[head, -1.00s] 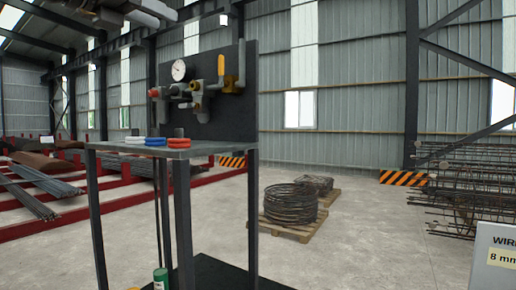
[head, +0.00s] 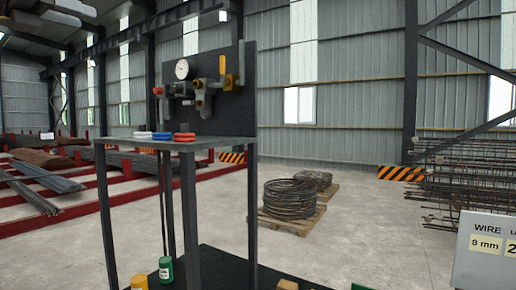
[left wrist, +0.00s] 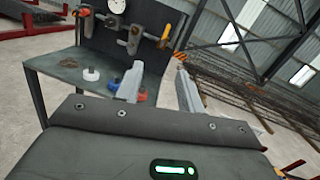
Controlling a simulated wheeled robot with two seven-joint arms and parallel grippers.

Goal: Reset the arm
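My left gripper (left wrist: 160,70) shows in the left wrist view with its two pale fingers spread apart and nothing between them. It points toward a dark stand with a shelf (left wrist: 55,92). I cannot make out either gripper in the head view. My right gripper is not in view. The stand's shelf (head: 165,145) carries a white ring (head: 142,135), a blue ring (head: 162,136) and a red ring (head: 184,137). Above them, a gauge (head: 182,69) and pipe fittings with a yellow handle (head: 222,66) sit on a dark back panel (head: 238,110).
Green (head: 165,268) and yellow (head: 139,282) items are low at the stand's base. Wire coils (head: 290,198) lie on a pallet (head: 290,222). A sign (head: 485,248) and rebar cages (head: 465,185) are at right. Open floor (head: 360,215) lies between.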

